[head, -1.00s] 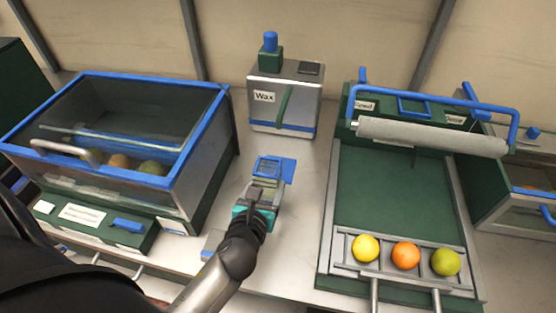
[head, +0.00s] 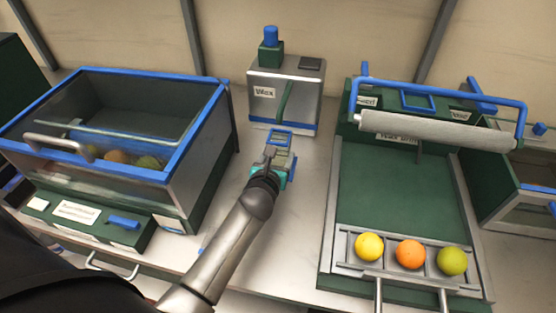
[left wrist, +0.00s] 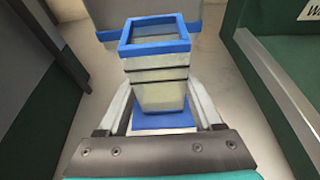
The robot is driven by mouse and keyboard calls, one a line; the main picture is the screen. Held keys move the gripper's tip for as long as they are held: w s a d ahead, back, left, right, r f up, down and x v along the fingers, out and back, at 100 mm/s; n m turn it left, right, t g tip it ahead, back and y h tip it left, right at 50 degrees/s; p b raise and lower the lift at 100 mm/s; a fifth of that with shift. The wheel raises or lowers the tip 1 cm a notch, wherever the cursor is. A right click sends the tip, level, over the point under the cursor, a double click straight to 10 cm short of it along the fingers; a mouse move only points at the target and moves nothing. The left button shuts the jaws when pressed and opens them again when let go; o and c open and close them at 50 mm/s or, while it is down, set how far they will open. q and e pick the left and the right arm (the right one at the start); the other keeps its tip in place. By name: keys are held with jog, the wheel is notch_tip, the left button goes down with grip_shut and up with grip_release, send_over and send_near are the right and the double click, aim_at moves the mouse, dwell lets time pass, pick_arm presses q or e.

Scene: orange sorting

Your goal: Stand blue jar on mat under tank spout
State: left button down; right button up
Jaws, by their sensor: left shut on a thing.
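The blue jar (head: 280,140) has a square blue rim and a pale, see-through body with dark bands. My left gripper (head: 277,160) is shut on it, with one finger on each side; this shows in the left wrist view (left wrist: 160,105). The jar (left wrist: 157,70) looks upright, in front of the wax tank (head: 284,95). The blue mat (left wrist: 163,122) shows below the jar, mostly hidden by it and the gripper. I cannot tell whether the jar touches the mat. The tank has a blue knob on top and a slanted green part on its front. My right gripper is not in view.
A blue-framed glass bin (head: 190,165) with fruit stands left of the jar. A green roller bed (head: 395,190) stands to the right, with a yellow fruit (head: 369,246), an orange (head: 410,254) and a green fruit (head: 452,261). Bare counter (head: 290,235) lies between them.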

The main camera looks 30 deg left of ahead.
pick_arm(q)
jog(key=shift+f, duration=0.25)
jog(key=shift+c, duration=0.2)
grip_release()
jog(key=shift+f, duration=0.1)
jog(key=shift+r, duration=0.25)
jog(key=p+v, duration=0.3)
jog(key=v, duration=0.9)
jog(key=shift+d, duration=0.1)
